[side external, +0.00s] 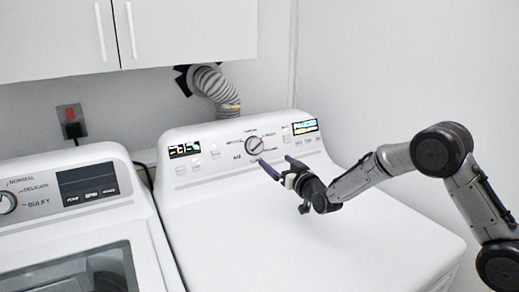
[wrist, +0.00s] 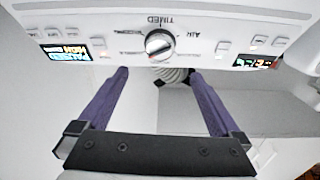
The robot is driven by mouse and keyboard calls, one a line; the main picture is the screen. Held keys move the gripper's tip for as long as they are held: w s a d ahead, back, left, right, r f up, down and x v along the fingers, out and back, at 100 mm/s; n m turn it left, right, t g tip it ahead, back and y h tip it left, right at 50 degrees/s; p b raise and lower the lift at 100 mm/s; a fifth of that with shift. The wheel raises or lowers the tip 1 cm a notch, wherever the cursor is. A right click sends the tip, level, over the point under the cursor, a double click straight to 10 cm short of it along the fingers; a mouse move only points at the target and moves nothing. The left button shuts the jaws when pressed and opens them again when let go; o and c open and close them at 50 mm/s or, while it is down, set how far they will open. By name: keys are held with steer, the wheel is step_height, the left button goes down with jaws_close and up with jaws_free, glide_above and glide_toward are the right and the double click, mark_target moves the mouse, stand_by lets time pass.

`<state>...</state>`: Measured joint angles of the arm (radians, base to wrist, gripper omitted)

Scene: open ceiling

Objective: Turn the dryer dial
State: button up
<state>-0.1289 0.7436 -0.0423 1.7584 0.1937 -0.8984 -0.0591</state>
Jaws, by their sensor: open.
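The dryer (side external: 330,215) is the white machine on the right in the side view, with a slanted control panel. Its round dial (side external: 254,145) is in the middle of the panel, with printed labels around it. My gripper (side external: 277,163) is in front of the panel, a little right of and below the dial. In the wrist view my gripper (wrist: 158,73) is open, its two purple fingers wide apart and empty. The dial lies beyond the fingertips, between their lines; no contact shows.
Two lit displays (side external: 184,149) (side external: 305,127) and small buttons flank the dial. A second white machine (side external: 75,225) stands close on the left. A vent hose (side external: 213,87) and a cabinet (side external: 180,30) are behind and above. The dryer's top is clear.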

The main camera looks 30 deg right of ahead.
mark_target(259, 146)
steer(key=w, duration=1.2)
steer(key=shift+d, duration=0.2)
steer(key=c, duration=1.3)
steer(key=shift+n, duration=0.4)
steer(key=n+y, duration=0.1)
steer(key=n, duration=0.1)
steer(key=n+y, duration=0.1)
steer(key=n, duration=0.3)
steer(key=shift+d+r+n+g+y, duration=0.1)
steer(key=shift+d+n+g+y, duration=0.2)
steer(key=shift+y, duration=0.1)
steer(key=n+y, duration=0.1)
steer(key=n, duration=0.2)
steer(key=n+g+y, duration=0.1)
steer(key=n, duration=0.3)
steer(key=shift+r+g, duration=0.1)
steer(key=shift+g, duration=0.2)
